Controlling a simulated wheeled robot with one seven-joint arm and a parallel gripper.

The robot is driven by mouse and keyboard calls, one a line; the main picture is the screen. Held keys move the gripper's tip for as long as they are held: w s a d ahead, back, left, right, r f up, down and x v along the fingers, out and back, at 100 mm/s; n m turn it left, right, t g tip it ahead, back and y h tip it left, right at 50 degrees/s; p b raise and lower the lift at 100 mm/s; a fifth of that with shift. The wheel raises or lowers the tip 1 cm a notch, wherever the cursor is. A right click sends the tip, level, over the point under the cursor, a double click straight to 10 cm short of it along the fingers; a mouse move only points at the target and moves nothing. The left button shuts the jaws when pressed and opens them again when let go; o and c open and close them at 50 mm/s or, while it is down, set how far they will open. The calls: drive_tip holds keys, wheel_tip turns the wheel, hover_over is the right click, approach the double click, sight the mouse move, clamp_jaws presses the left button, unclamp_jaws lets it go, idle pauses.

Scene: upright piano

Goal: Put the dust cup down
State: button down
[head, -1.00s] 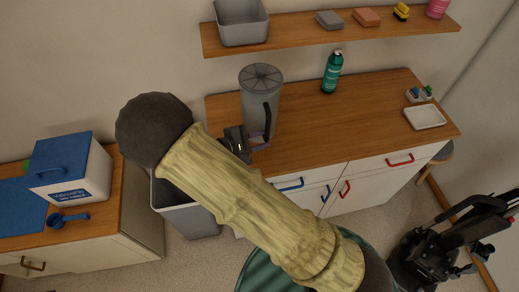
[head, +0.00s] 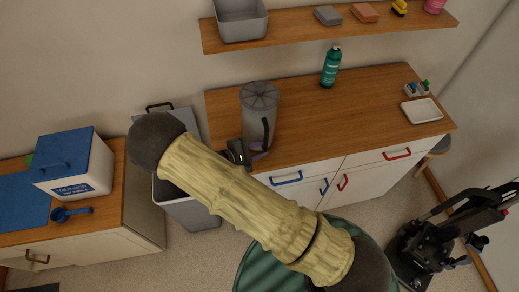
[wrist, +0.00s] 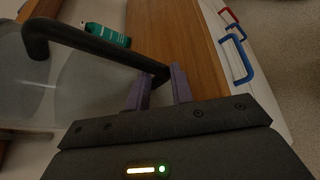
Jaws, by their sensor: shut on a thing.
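The dust cup (head: 257,108) is a tall, grey, see-through cylinder with a ribbed round top and a black handle. It is upright at the left end of the wooden counter (head: 310,113). I cannot tell whether its base touches the wood. In the wrist view the purple fingers (wrist: 158,88) are shut on the handle's lower end, and the clear cup wall (wrist: 75,85) fills the left. My arm hides part of the counter's left side.
A green bottle (head: 331,66) stands behind and right of the cup. A white tray (head: 422,110) is at the counter's right end. A shelf (head: 300,37) runs above. A grey bin (head: 190,212) stands left of the counter. The counter's middle is clear.

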drive_tip(key=shift+f, duration=0.55)
drive_tip(key=c, duration=1.2)
unclamp_jaws()
drive_tip(key=shift+f, duration=0.15)
drive_tip(key=shift+r, duration=0.2)
drive_tip(key=shift+s+a, duration=0.1)
drive_tip(key=shift+a, duration=0.15)
drive_tip(key=b+v, duration=0.4)
drive_tip(key=v, duration=0.7)
